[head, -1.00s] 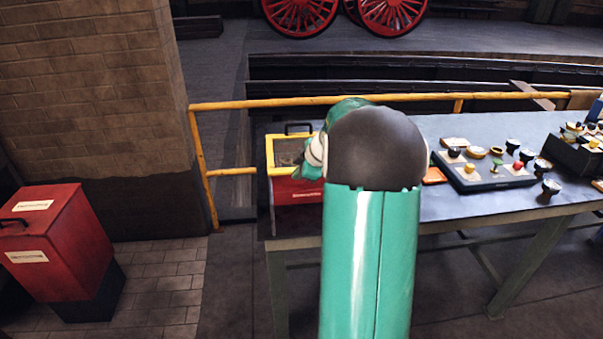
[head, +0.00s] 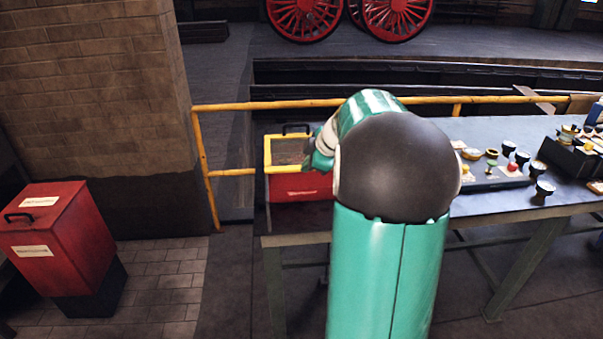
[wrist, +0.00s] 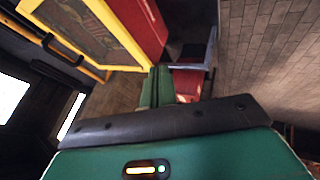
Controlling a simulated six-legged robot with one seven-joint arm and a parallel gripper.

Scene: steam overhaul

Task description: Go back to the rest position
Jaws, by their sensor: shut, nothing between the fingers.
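My gripper (wrist: 158,87) shows in the wrist view with its two green fingers together and nothing between them. In the head view my green arm with its dark round joint covers the middle, and the gripper itself is hidden behind it. In the wrist view a red box with a yellow-framed top (wrist: 88,30) lies up and left of the fingers, apart from them. In the head view this red box (head: 298,187) stands on the left end of the workbench (head: 480,212), just left of my arm.
A red bin (head: 58,235) stands on the floor by the brick pillar (head: 95,90). A yellow railing (head: 260,104) runs behind the bench. Several small gauges and valves (head: 508,160) stand on the bench's right side, partly hidden by my arm. Red wheels (head: 303,15) show at the back.

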